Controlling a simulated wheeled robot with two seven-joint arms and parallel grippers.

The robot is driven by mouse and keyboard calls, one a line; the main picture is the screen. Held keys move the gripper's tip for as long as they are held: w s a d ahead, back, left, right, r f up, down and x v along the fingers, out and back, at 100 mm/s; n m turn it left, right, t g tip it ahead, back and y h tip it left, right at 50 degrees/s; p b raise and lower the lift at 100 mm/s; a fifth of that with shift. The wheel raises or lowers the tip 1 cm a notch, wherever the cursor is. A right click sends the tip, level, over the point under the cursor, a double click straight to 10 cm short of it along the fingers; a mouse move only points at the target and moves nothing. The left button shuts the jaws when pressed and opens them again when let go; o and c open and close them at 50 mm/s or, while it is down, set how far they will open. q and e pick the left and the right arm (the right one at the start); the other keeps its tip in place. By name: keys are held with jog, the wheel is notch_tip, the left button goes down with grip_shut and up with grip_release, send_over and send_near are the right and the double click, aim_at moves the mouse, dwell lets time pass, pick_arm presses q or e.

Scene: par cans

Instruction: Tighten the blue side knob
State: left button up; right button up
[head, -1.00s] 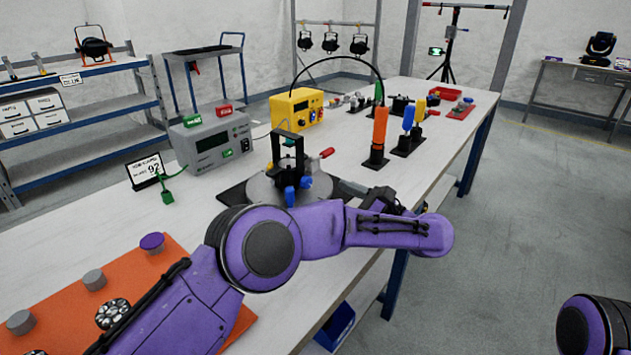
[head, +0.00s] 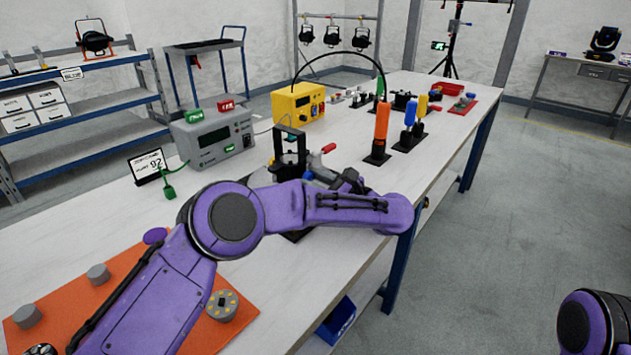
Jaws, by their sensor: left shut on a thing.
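A black clamp fixture (head: 291,146) stands upright on the bench, with a red-tipped handle (head: 329,148) sticking out to its right. A small part of the blue side knob (head: 308,175) shows low on the fixture's right side; the rest is hidden. My left gripper (head: 318,172) is at the knob, shut on it, coming from the right. Whether the knob has turned cannot be seen. My right gripper is out of view; only part of the right arm shows at the lower right.
A grey meter box (head: 213,137) and a yellow box (head: 298,103) stand behind and left. Orange (head: 381,125) and blue (head: 409,115) handled tools stand on the right. An orange mat (head: 62,291) lies in front left. The bench's right edge is close.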

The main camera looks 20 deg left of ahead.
pick_arm(q)
jog(key=m, duration=0.5)
jog(key=shift+m, duration=0.3)
jog(key=o, duration=1.1)
jog(key=shift+c, duration=0.2)
jog(key=v, duration=1)
jog(key=shift+s+d+b, duration=0.1)
jog(key=shift+d+b, duration=0.2)
